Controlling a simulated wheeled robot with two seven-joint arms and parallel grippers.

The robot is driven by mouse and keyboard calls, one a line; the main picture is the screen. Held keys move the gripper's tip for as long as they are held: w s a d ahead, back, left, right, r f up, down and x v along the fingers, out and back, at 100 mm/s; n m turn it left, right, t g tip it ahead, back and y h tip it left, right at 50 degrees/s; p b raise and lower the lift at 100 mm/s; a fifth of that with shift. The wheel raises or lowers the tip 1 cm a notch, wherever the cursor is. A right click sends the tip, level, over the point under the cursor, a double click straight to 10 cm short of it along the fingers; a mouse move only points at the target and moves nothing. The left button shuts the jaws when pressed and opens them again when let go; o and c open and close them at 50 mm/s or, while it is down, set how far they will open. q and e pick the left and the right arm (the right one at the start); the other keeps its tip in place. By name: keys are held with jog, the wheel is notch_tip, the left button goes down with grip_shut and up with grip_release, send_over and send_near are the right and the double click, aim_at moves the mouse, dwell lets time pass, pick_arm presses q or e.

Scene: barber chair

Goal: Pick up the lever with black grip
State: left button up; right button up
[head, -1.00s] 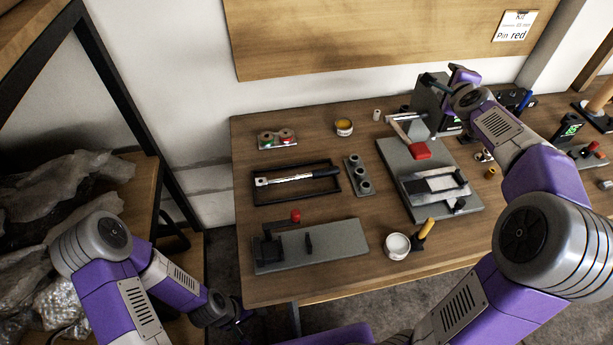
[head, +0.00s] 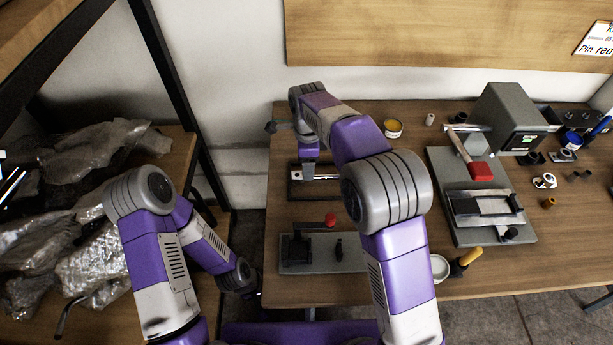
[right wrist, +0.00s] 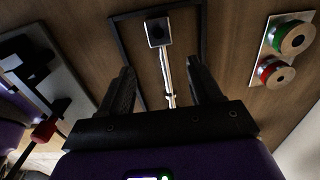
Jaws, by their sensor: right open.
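The lever (head: 322,178) lies on the workbench inside a black rectangular frame. My left gripper (head: 250,293) hangs low left of the bench, dark and unclear.
A grey plate with a red-knobbed clamp (head: 330,220) lies in front of the frame. A grey fixture with a red-handled lever (head: 480,171) stands to the right. Red and green spools (right wrist: 275,72) sit beside the frame. A white jar (head: 439,267) is near the front edge.

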aim_at(329, 177)
jog(key=f+b, duration=0.1)
jog(key=f, duration=0.1)
jog(key=f+b, duration=0.1)
jog(key=f, duration=0.3)
jog(key=shift+w+a+f+b, duration=0.2)
jog(key=shift+a+b, duration=0.1)
jog(key=shift+b, duration=0.1)
jog(key=shift+r, duration=0.15)
jog(key=shift+c, duration=0.5)
grip_shut()
